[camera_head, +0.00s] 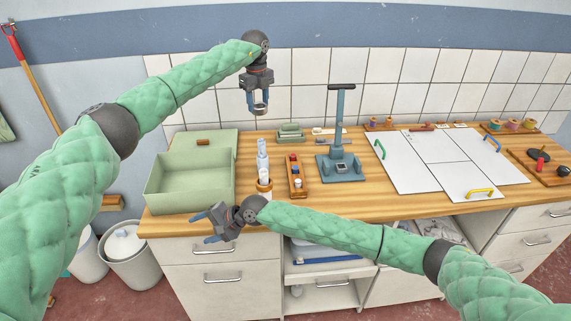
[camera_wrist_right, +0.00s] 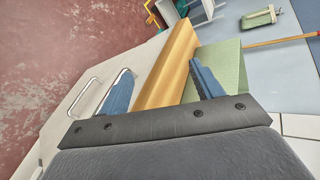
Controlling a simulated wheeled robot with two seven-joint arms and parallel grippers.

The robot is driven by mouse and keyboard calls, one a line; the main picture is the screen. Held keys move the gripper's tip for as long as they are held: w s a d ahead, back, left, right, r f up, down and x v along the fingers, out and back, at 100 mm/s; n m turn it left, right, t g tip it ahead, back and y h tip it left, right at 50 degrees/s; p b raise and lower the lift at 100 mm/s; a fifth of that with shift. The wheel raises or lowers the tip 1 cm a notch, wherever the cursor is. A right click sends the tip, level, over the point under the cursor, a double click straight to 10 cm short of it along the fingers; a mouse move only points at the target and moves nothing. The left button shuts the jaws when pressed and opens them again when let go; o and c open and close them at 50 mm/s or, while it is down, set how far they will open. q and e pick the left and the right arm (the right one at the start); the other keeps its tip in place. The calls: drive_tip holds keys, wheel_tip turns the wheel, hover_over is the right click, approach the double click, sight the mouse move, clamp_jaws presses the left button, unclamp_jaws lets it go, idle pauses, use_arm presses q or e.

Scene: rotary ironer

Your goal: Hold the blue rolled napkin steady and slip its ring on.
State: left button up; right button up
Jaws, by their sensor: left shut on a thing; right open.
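The blue rolled napkin (camera_head: 262,160) stands upright on the counter, its lower end in a round wooden holder (camera_head: 264,187). My left gripper (camera_head: 259,100) is above the napkin, pointing down, and is shut on a silver-grey ring (camera_head: 261,110). The ring is apart from the napkin, with a gap below it. My right gripper (camera_head: 207,226) is open and empty at the counter's front edge, to the left of and nearer than the holder. Its two blue fingers also show in the right wrist view (camera_wrist_right: 162,85), apart, with the wooden counter edge behind them.
A green open box (camera_head: 188,192) stands left of the napkin. A wooden tray (camera_head: 297,177) with small coloured pieces and a blue-grey stand (camera_head: 341,165) with a tall post are to its right. White panels (camera_head: 420,160) cover the counter further right.

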drive_tip(key=w+d+r+m+t, duration=0.25)
drive_tip(key=w+d+r, duration=0.25)
drive_tip(key=w+r, duration=0.3)
drive_tip(key=w+d+r+m+t, duration=0.1)
drive_tip(key=w+d+r+m, duration=0.2)
drive_tip(key=w+d+r, duration=0.45)
drive_tip(key=m+t+h, duration=0.1)
drive_tip(key=m+t, duration=0.2)
drive_tip(key=m, duration=1.2)
approach(262, 163)
drive_tip(key=shift+w+d+f, duration=0.4)
drive_tip(key=shift+w+d, duration=0.1)
drive_tip(key=shift+w, duration=0.1)
drive_tip(key=shift+f, duration=0.15)
drive_tip(key=shift+w+a+f, duration=0.1)
drive_tip(key=shift+w+f, duration=0.05)
drive_tip(key=shift+w, duration=0.05)
drive_tip(key=x, duration=1.1)
drive_tip(key=shift+w+a, duration=0.1)
drive_tip(key=shift+w, duration=0.05)
